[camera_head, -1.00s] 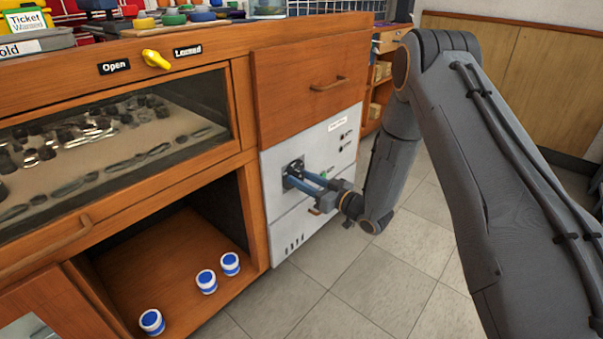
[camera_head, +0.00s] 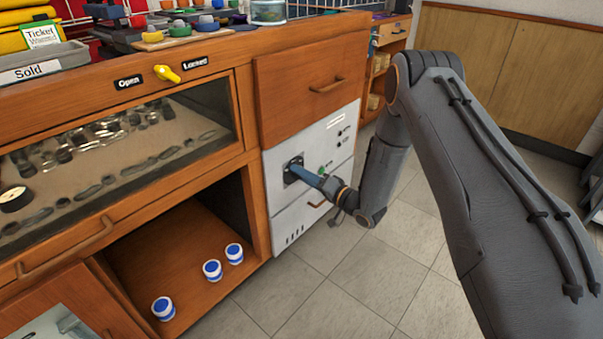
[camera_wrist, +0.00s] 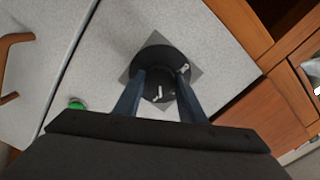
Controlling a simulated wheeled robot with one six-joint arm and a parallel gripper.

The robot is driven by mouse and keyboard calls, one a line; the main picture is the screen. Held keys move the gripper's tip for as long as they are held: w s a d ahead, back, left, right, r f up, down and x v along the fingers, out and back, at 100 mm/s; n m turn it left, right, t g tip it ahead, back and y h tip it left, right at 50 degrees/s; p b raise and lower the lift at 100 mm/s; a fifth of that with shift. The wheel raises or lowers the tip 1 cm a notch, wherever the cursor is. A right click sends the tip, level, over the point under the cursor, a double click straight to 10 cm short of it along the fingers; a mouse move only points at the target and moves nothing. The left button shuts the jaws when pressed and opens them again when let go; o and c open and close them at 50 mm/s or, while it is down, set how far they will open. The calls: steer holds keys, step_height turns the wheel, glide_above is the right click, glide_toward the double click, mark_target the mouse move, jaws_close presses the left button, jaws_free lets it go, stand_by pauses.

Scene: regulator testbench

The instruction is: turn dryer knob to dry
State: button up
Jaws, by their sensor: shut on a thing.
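The dryer is a white panel (camera_head: 284,222) low on the front of the wooden bench in the head view. Its black round knob (camera_head: 292,161) sits on a square plate near the panel's left edge. In the wrist view the dark knob (camera_wrist: 158,64) carries small white marks, too small to read. My gripper (camera_head: 296,171) reaches the knob from the right, and its blue fingers line up as one bar there. In the wrist view my gripper (camera_wrist: 161,76) has a finger on each side of the knob's middle and is shut on it. The fingertips partly hide the knob.
A green button (camera_head: 322,170) and small black marks (camera_head: 338,143) are on the dryer panel. A wooden drawer (camera_head: 310,83) is above it. Left is an open cubby with several blue-and-white jars (camera_head: 212,270). The tiled floor (camera_head: 330,285) in front is clear.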

steer(key=shift+w+d+r+m+p, duration=0.1)
steer(key=shift+m+p, duration=0.1)
steer(key=shift+m, duration=0.4)
steer(key=shift+w+d+m+p, duration=0.1)
steer(key=shift+m+p, duration=0.05)
steer(key=shift+m, duration=0.45)
steer(key=o, duration=1)
steer(key=shift+d, duration=0.15)
steer(key=shift+o, duration=0.2)
steer(key=shift+s+a, duration=0.1)
steer(key=shift+a, duration=0.2)
steer(key=p+v, duration=0.1)
steer(key=v, duration=0.7)
steer(key=shift+p, duration=0.4)
